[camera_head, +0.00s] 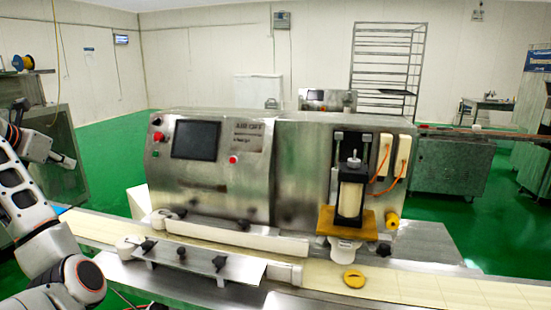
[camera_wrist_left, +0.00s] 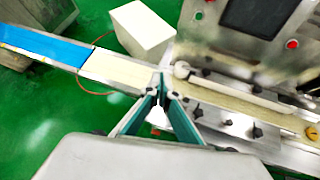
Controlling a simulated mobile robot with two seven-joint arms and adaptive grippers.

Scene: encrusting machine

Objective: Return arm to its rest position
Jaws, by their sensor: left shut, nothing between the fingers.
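My left arm comes in from the left of the head view, its white and dark links bent in front of the conveyor's left end. My left gripper (camera_head: 66,161) appears as a small grey and dark shape at the far left, apart from the machine. In the left wrist view its two fingers (camera_wrist_left: 161,88) converge at the tips, shut and empty, above the floor and belt area. The steel encrusting machine (camera_head: 258,178) stands in the middle of the head view. My right gripper is not in view.
The conveyor belt (camera_head: 415,285) runs along the front, with a yellow disc (camera_head: 354,278) on it. A white box (camera_wrist_left: 139,30) stands behind the belt. A steel cabinet (camera_head: 63,170) is at left, near my arm. Green floor is open behind.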

